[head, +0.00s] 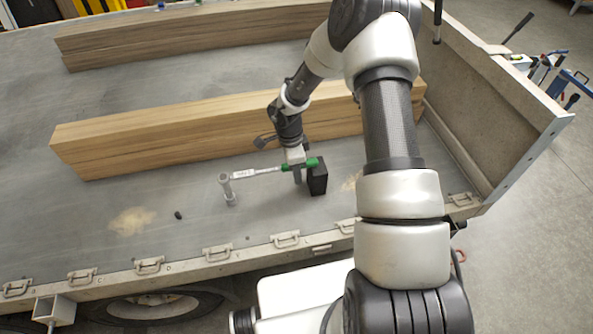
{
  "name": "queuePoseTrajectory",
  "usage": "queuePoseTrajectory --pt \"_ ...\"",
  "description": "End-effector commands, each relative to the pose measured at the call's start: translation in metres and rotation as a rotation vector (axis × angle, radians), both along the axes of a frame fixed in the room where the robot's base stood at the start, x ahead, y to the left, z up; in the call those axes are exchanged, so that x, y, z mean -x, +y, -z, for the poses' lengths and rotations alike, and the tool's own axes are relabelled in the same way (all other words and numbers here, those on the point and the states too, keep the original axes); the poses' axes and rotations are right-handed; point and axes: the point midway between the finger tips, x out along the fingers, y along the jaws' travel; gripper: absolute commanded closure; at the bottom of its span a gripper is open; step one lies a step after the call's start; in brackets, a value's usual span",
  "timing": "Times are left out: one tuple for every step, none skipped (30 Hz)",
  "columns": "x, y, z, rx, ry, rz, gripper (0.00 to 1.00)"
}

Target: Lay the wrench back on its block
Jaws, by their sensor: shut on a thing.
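The wrench has a silver shaft (258,173), a green handle at its right end and a socket head (226,183) at its left end. My gripper (297,176) is shut on the wrench near the green handle. The wrench lies roughly level across the view. Its socket points down over the grey deck, and I cannot tell whether it touches anything below. The black block (317,181) stands on the deck just right of my gripper. The handle's end is close to the block's top; contact between them is unclear.
A long timber beam (150,140) lies behind the wrench, and another (190,32) lies farther back. A small dark piece (178,215) is on the deck at left. The trailer's side wall (500,100) is at right. Lashing rings line the front edge.

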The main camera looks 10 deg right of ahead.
Motion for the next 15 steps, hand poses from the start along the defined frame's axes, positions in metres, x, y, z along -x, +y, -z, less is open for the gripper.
queuePoseTrajectory --pt "-0.001 0.0005 -0.0007 -0.001 -0.002 0.0 1.0" --pt "-0.0009 0.0005 -0.0006 -0.001 -0.002 0.0 1.0" --pt "-0.0009 0.0004 -0.0006 -0.001 -0.002 0.0 1.0" --pt "-0.0009 0.0005 -0.0006 -0.001 -0.002 0.0 1.0" --pt "-0.0009 0.0004 -0.0006 -0.001 -0.002 0.0 0.77" --pt "-0.0008 0.0004 -0.0005 -0.001 -0.002 0.0 0.7" --pt "-0.0008 0.0004 -0.0005 -0.001 -0.002 0.0 0.65" --pt "-0.0007 0.0003 -0.0004 -0.001 -0.002 0.0 0.6" --pt "-0.0006 0.0003 -0.0003 -0.001 -0.001 0.0 0.58" --pt "-0.0005 0.0002 -0.0002 0.0 -0.001 0.0 0.58" --pt "-0.0004 0.0002 -0.0002 0.0 -0.001 0.0 0.58" --pt "-0.0003 0.0002 -0.0001 0.0 -0.001 0.0 0.58" --pt "-0.0003 0.0002 0.0 0.0 -0.001 0.0 0.58" --pt "-0.0002 0.0001 0.0 0.0 -0.001 0.0 0.58" --pt "0.0008 -0.0003 0.001 0.001 0.002 0.0 0.58"
